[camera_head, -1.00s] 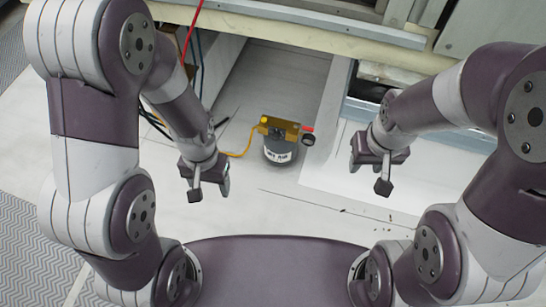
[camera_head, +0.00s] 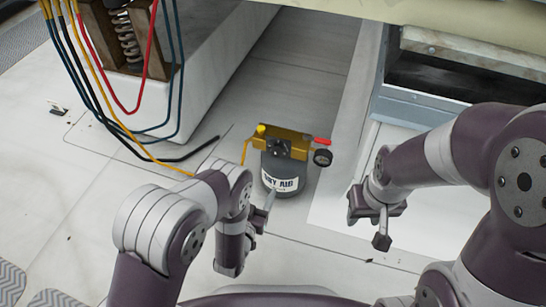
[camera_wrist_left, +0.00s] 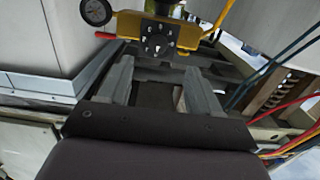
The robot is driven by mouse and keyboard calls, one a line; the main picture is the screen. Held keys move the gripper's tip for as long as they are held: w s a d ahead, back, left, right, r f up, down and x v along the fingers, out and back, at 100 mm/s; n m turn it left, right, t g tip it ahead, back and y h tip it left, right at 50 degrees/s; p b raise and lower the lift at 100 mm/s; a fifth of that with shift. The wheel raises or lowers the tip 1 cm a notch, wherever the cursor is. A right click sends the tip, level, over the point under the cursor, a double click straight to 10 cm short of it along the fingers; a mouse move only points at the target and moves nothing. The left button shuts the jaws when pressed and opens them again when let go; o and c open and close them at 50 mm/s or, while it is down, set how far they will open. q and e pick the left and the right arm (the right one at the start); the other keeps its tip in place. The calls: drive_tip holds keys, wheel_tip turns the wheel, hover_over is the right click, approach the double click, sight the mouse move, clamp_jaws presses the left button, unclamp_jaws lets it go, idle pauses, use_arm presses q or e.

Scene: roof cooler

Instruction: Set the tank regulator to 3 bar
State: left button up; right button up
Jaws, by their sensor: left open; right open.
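The tank (camera_head: 283,178) is a dark grey cylinder with a white label reading partly "DRY AIR", standing upright on the floor. On top sits a yellow regulator block (camera_head: 290,143) with a dark knob (camera_head: 279,148) facing me, a round gauge (camera_head: 323,157) and a red lever (camera_head: 321,141) at its right. The gauge reading is too small to tell. My left gripper (camera_head: 262,210) is close in front of the tank, apart from it. In the left wrist view the knob (camera_wrist_left: 158,46) lies just beyond the open, empty fingers (camera_wrist_left: 155,82). My right gripper (camera_head: 382,228) is open and empty, right of the tank.
A yellow hose (camera_head: 160,161) runs left from the regulator. Red, blue and black cables (camera_head: 125,100) hang at the upper left beside a white block with a spring (camera_head: 128,45). A metal-edged opening (camera_head: 450,75) is at the right.

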sight(275, 153)
use_arm(q)
drive_tip(key=shift+t, duration=0.3)
drive_tip(key=b+x, duration=0.2)
drive_tip(key=x, duration=0.2)
drive_tip(key=b+x, duration=0.2)
drive_tip(key=x, duration=0.2)
drive_tip(key=b+x, duration=0.3)
drive_tip(key=x, duration=0.1)
drive_tip(key=shift+d+r, duration=0.1)
drive_tip(key=shift+r, duration=0.3)
drive_tip(key=shift+w+d+r, duration=0.1)
drive_tip(key=shift+w+r, duration=0.1)
drive_tip(key=shift+w, duration=0.1)
drive_tip(key=shift+c, duration=0.3)
drive_tip(key=c, duration=1)
